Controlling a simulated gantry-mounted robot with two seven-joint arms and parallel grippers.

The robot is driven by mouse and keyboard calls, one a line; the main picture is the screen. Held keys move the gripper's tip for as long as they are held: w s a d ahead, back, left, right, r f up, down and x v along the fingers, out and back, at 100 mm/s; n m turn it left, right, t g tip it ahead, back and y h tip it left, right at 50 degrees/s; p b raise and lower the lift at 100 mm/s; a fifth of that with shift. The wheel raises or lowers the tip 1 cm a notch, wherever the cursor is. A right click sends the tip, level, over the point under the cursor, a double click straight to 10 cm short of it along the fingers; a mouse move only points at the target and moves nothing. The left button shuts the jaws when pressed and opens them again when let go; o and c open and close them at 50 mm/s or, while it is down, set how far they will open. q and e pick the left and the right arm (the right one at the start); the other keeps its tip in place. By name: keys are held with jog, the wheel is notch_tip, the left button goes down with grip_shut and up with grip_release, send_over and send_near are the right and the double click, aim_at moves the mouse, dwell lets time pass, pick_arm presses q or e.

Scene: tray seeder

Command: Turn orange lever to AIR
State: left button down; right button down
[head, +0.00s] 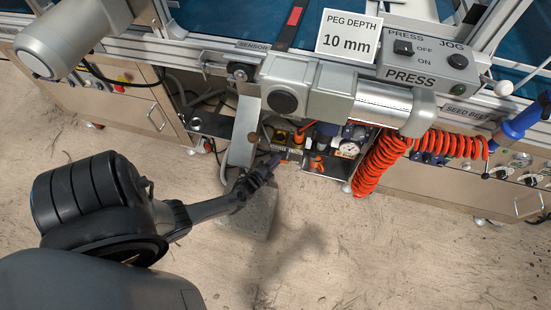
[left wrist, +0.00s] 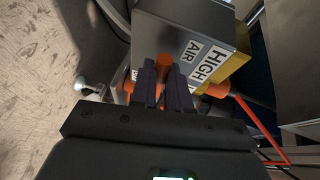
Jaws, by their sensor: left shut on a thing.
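In the left wrist view, an orange lever (left wrist: 165,62) shows between the two dark fingers of my left gripper (left wrist: 165,78), which is shut on it. Behind it is a grey box (left wrist: 190,18) with white labels reading HIGH and AIR (left wrist: 193,48); another label at its left is mostly hidden by a finger. In the head view my left gripper (head: 274,162) reaches in under the bench, at the small fittings below the press. The lever cannot be made out there. My right gripper is not in view.
Orange fittings (left wrist: 217,90) and a yellow part (left wrist: 236,62) sit close to the fingers. In the head view, a coiled red hose (head: 375,165) and a pressure gauge (head: 348,150) are to the right. A grey metal bracket (head: 243,130) hangs just left of the gripper. The floor in front is open.

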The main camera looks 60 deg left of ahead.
pick_arm(q)
jog(key=shift+r, duration=0.15)
jog(key=c, duration=1.1)
grip_release()
jog(key=p+v, duration=0.5)
jog(key=v, duration=0.5)
jog(key=shift+s+d+r, duration=0.15)
jog(key=shift+s+r, duration=0.05)
jog(key=shift+s, duration=0.1)
jog(key=shift+w, duration=0.1)
